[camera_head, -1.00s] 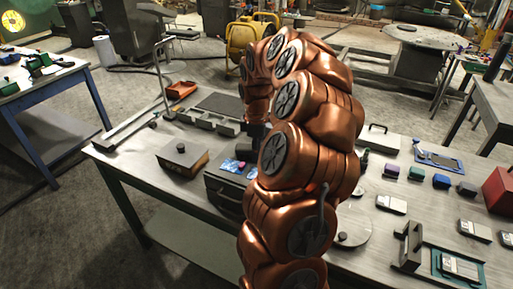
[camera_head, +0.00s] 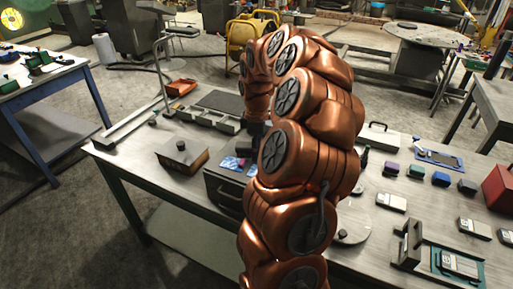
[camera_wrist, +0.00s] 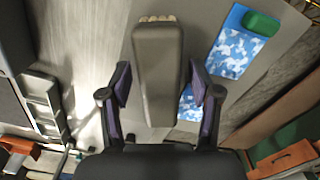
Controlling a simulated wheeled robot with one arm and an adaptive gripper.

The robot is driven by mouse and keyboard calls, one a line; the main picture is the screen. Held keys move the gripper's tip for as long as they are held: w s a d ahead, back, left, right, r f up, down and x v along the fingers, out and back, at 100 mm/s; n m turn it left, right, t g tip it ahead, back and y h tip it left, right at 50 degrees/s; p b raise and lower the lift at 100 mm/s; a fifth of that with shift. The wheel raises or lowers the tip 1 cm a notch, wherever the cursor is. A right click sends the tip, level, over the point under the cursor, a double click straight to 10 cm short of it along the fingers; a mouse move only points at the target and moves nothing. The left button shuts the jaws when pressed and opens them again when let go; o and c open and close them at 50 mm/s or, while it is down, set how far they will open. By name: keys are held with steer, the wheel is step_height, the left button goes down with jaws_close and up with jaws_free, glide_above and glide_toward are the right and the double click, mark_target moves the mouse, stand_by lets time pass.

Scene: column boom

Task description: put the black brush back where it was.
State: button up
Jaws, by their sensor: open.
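The black brush (camera_wrist: 157,75) shows in the wrist view as a dark grey block with pale bristles at its far end. It lies lengthwise between the two fingers of my gripper (camera_wrist: 160,82). The fingers are open, with a visible gap on each side of the brush. I cannot tell how far the fingertips are above the surface under it. A blue-and-white patterned piece (camera_wrist: 236,45) lies right of the brush, partly hidden by the right finger. In the head view my arm hides the brush and most of my gripper.
The head view shows a dark case (camera_head: 222,190) under the patterned piece (camera_head: 232,163). A box with a knob (camera_head: 183,158) stands left of it. A long tray (camera_head: 205,118) lies behind. Small coloured blocks (camera_head: 416,171) and a red box (camera_head: 498,188) are at the right.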

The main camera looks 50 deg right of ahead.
step_height(320, 180, up, 11)
steer(key=b, duration=0.2)
steer(key=shift+f+b, duration=0.1)
steer(key=shift+b, duration=0.25)
steer(key=shift+r, duration=0.55)
steer(key=shift+a, duration=0.1)
steer(key=s+a+f+m, duration=0.1)
steer(key=s+a, duration=0.2)
steer(key=a, duration=0.8)
steer(key=s+a, duration=0.2)
steer(key=a, duration=0.9)
steer(key=s+a+f+m+g, duration=0.1)
steer(key=s+a+f+m, duration=0.2)
steer(key=s, duration=0.6)
steer(key=s+a+f+m, duration=0.3)
steer(key=s+a+f, duration=0.3)
steer(key=s, duration=0.3)
steer(key=shift+s+a+m+g, duration=0.2)
steer(key=shift+a+m+g, duration=0.2)
steer(key=shift+a, duration=0.45)
steer(key=shift+f, duration=0.1)
